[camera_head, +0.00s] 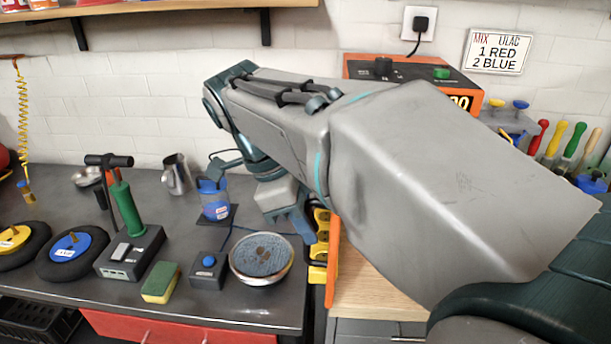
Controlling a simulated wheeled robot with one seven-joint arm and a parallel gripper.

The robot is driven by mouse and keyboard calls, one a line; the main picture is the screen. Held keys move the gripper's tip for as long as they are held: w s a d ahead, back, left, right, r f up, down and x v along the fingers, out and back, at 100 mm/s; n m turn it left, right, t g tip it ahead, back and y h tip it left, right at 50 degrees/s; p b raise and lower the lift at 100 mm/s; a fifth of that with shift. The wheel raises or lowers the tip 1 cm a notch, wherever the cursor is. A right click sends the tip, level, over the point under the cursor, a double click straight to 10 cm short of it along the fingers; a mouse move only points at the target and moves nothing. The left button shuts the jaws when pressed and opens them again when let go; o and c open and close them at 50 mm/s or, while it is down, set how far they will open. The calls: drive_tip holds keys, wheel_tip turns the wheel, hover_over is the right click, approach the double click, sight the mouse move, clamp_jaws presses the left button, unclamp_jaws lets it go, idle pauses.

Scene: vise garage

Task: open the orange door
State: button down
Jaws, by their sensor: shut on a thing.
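The orange door (333,262) shows as a narrow upright panel seen nearly edge-on, just right of the dark bench's end. My arm hides its upper part and hinge side, so I cannot tell how far it stands open. A yellow handle-like piece (317,274) with dark parts is on its left face. My gripper (309,232), with blue fingers pointing down, is at the upper part of this yellow piece and shut on it. The exact contact is partly hidden. An orange box (462,101) with a dark control panel stands behind my arm.
On the dark bench (140,200) near my gripper stand a round bowl (262,258), a blue-button box (208,270), a sponge (160,282) and a blue container (213,198). Wooden top (375,296) lies right of the door. Screwdrivers (560,140) stand far right.

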drive_tip(key=c, duration=1.5)
unclamp_jaws()
drive_tip(key=p+v, duration=0.4)
drive_tip(key=v, duration=1)
drive_tip(key=shift+d, duration=0.15)
